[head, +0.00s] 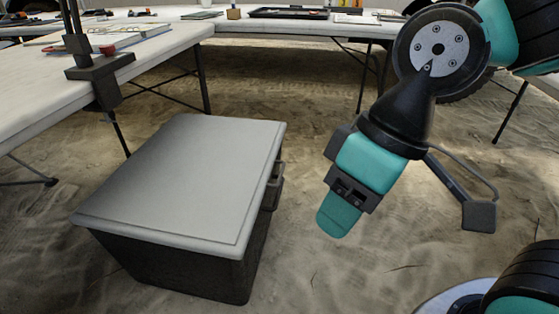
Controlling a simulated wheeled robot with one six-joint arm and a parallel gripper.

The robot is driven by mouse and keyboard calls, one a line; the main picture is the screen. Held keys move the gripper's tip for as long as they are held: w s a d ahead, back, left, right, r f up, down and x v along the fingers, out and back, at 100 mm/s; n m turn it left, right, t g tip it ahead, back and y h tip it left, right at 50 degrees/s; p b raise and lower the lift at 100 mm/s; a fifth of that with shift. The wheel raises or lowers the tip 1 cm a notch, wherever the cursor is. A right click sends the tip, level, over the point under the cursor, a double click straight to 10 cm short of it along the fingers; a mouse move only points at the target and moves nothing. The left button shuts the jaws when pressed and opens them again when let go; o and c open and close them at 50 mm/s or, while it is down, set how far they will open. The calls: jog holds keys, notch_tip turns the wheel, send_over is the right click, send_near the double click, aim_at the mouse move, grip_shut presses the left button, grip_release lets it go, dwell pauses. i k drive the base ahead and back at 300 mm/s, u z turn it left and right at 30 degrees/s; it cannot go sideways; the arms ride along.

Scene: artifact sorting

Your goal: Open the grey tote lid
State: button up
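The grey tote (175,262) stands on the sandy floor left of centre, with a dark body. Its light grey lid (185,175) lies flat and closed on top. A dark latch or handle (273,187) shows on the tote's right side. My gripper (338,218) hangs to the right of the tote, pointing down and to the left, apart from the lid and the handle. One teal finger end is seen edge-on, so I cannot tell how far the fingers are apart. The inside of the tote is hidden.
A white table (150,55) runs along the left, with a dark clamped stand (100,70) near the tote. Another white table (290,27) crosses the back, bearing a black tray (288,13). Thin table legs stand behind the tote. Sand between tote and gripper is clear.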

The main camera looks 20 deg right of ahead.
aim_at(198, 184)
jog(key=z, duration=0.55)
jog(key=i, duration=0.9)
jog(key=z, duration=0.55)
